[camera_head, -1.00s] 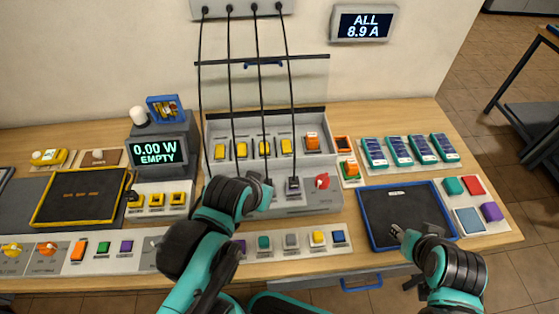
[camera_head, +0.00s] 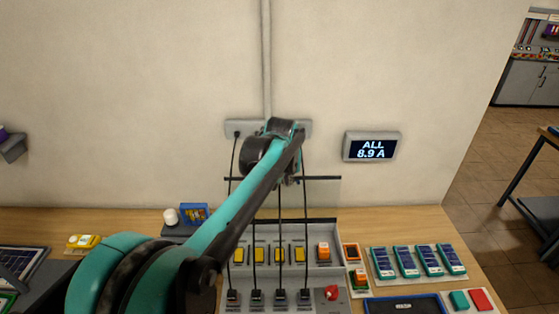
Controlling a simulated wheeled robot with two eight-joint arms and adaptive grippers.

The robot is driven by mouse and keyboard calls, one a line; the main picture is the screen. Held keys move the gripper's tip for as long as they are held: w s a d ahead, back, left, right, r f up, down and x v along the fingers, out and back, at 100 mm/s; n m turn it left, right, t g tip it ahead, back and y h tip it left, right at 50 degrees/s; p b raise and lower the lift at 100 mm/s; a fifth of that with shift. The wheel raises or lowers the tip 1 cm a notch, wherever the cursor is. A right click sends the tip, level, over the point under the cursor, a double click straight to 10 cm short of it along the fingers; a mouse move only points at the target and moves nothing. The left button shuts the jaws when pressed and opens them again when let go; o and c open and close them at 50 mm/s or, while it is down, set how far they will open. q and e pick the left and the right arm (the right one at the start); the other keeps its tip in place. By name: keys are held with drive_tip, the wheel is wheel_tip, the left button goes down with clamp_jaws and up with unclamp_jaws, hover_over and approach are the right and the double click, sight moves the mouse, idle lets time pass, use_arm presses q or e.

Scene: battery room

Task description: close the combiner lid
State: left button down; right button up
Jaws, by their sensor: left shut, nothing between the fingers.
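The combiner box (camera_head: 318,278) stands on the bench at lower middle, with several yellow modules and an orange one inside. Its clear lid (camera_head: 322,200) stands open and upright at the back, with a dark bar along its top edge. Thin black cables run down in front of the lid from the wall strip. My left arm reaches up across the view. My left gripper (camera_head: 291,174) is shut and empty, pointing down close to the lid's top bar. I cannot tell whether it touches the bar or a cable. My right gripper is out of view.
The grey wall strip (camera_head: 233,128) with the cable ends is behind my left arm. A wall display (camera_head: 371,146) reads "ALL 8.9 A". A red knob (camera_head: 331,293) is on the box front. Several blue modules (camera_head: 405,262) lie to the right.

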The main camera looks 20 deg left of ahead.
use_arm(q)
drive_tip(key=w+a+n+g+p, duration=0.2)
drive_tip(key=w+a+p, duration=0.65)
drive_tip(key=w, duration=0.55)
drive_tip(key=a+x, duration=0.1)
drive_tip(key=x, duration=0.9)
drive_tip(key=s+d, duration=0.1)
drive_tip(key=s, duration=0.1)
drive_tip(key=s+d, duration=0.1)
drive_tip(key=shift+s+r, duration=0.15)
drive_tip(key=shift+s, duration=0.25)
drive_tip(key=shift+w, duration=0.1)
